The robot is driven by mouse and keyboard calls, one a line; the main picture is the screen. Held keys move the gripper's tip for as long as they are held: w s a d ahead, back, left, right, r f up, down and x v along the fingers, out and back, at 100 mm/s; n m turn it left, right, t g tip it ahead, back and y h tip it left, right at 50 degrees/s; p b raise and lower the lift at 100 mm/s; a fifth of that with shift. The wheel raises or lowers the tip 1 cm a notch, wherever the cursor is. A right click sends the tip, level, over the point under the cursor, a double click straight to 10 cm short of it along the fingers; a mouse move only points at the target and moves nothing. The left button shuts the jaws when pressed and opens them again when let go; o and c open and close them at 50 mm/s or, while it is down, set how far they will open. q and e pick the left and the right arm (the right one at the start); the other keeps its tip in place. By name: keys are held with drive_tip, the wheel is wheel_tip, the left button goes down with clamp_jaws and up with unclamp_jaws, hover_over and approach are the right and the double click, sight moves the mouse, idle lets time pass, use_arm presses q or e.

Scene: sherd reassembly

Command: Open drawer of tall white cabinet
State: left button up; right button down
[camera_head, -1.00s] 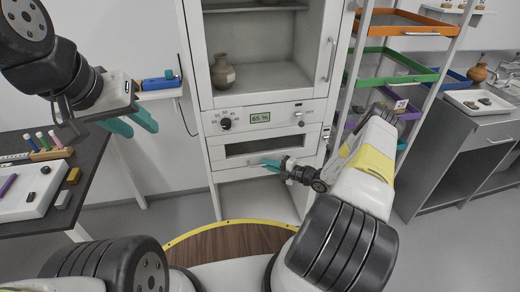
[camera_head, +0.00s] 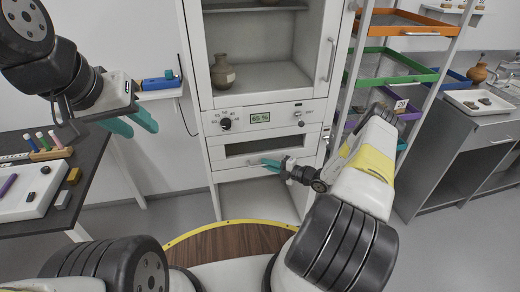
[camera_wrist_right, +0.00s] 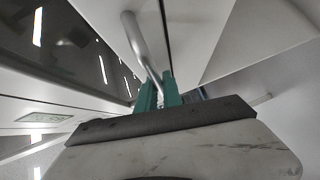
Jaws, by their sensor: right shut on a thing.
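The tall white cabinet (camera_head: 202,130) stands in the middle of the head view. Its drawer (camera_head: 228,163) is the low front with a dark window, below the panel with a dial and a 65 % display; it looks closed or nearly so. My right gripper (camera_head: 268,162) is at the drawer front, its teal fingers (camera_wrist_right: 158,92) shut on the metal bar handle (camera_wrist_right: 140,45), as the right wrist view shows. In the head view the fingers partly hide the handle. My left gripper (camera_head: 136,124) is at the left, away from the cabinet, its teal fingers apart and empty.
A clay jar (camera_head: 222,71) stands on the cabinet's shelf. A rack with coloured trays (camera_head: 398,66) stands close on the right, beside my right arm. A dark table (camera_head: 68,200) with a white tray is at the left. The floor before the cabinet is partly clear.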

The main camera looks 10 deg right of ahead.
drive_tip(key=s+d, duration=0.1)
drive_tip(key=s, duration=3.1)
drive_tip(key=shift+w+d, duration=0.1)
drive_tip(key=c, duration=1.8)
unclamp_jaws()
drive_tip(key=v, duration=0.7)
drive_tip(key=shift+s+d, duration=0.3)
drive_tip(key=shift+s, duration=0.05)
